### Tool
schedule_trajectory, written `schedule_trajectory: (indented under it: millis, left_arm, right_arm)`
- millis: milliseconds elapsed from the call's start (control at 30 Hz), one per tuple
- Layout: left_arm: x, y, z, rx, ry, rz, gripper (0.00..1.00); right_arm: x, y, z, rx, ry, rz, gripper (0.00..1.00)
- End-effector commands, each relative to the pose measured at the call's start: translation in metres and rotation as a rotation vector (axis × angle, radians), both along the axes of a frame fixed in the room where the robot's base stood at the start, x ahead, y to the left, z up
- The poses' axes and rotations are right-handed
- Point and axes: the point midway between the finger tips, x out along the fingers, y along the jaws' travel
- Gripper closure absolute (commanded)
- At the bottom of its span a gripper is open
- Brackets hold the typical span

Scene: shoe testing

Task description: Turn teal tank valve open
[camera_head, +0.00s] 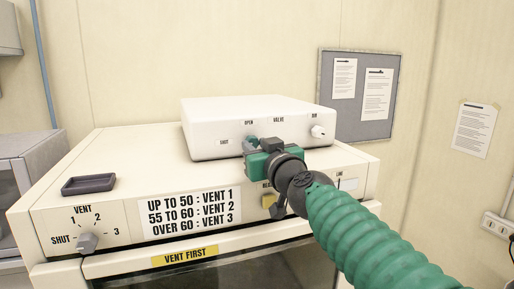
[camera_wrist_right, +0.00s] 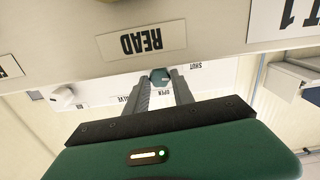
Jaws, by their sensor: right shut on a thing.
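A small teal valve knob (camera_head: 252,139) sits on the front of a white box (camera_head: 225,115), between the printed words SHUT and OPEN. My right gripper (camera_head: 249,147) reaches it from the front right, its green body covering part of the box front. In the right wrist view the teal knob (camera_wrist_right: 160,76) lies between the two grey fingertips of my right gripper (camera_wrist_right: 161,80), which are shut on it. The picture there is upside down. Which way the knob points is too small to tell. My left gripper is not in view.
The white box stands on a cream machine (camera_head: 115,150) with a VENT dial (camera_head: 87,243) and a vent chart (camera_head: 190,214). A dark tray (camera_head: 88,184) lies on top at left. A white knob (camera_head: 318,131) sticks out right of the valve. A yellow part (camera_head: 268,201) is below my gripper.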

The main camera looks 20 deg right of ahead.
Motion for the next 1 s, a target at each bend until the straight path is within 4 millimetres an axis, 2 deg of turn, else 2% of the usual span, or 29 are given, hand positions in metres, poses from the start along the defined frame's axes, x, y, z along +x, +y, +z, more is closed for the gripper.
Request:
schedule_trajectory:
  millis: [1000]
  left_arm:
    - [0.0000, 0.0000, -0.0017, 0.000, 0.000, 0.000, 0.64]
  right_arm:
    - [0.0010, 0.0015, -0.0035, 0.933, 0.039, 0.002, 1.00]
